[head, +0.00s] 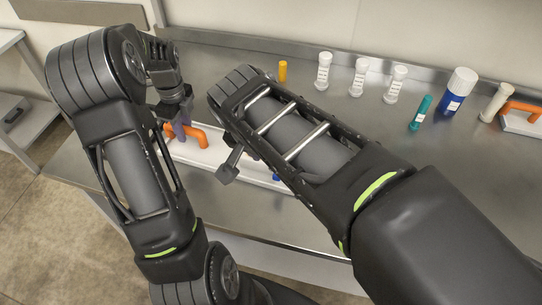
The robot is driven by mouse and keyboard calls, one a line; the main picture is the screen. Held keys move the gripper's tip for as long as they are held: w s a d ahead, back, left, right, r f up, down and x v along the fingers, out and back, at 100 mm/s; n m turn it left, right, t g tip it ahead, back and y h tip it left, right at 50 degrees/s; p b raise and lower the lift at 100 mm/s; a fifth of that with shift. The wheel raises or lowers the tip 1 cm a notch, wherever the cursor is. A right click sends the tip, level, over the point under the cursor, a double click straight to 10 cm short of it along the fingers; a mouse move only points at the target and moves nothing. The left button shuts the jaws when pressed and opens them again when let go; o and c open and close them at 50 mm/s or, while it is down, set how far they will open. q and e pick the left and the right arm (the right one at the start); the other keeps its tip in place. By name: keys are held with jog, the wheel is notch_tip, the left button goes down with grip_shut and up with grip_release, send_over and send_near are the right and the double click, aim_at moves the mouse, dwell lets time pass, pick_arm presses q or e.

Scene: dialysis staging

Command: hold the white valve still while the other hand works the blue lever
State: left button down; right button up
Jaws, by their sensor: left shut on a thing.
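A long white piece (205,157) with an orange handle (198,138) at its left end lies near the front edge of the steel bench. I take it for the white valve; its middle is hidden behind my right forearm. My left gripper (181,129) is shut on the orange handle, with a narrow purple part showing at the grip. A small bit of blue (276,178), perhaps the blue lever, shows just below my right forearm. My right gripper (229,172) is mostly hidden behind that forearm; only a dark part sticks out, close to the white piece.
At the right edge are a cream cylinder (495,103) and another orange handle (522,109) on a white base. The front right bench is clear.

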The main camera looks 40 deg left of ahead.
pick_arm(q)
jog(key=c, duration=1.1)
grip_release()
jog(key=shift+o, duration=1.1)
jog(key=shift+r+p, duration=2.85)
jog(key=shift+r, duration=1.2)
jog(key=shift+f, duration=0.1)
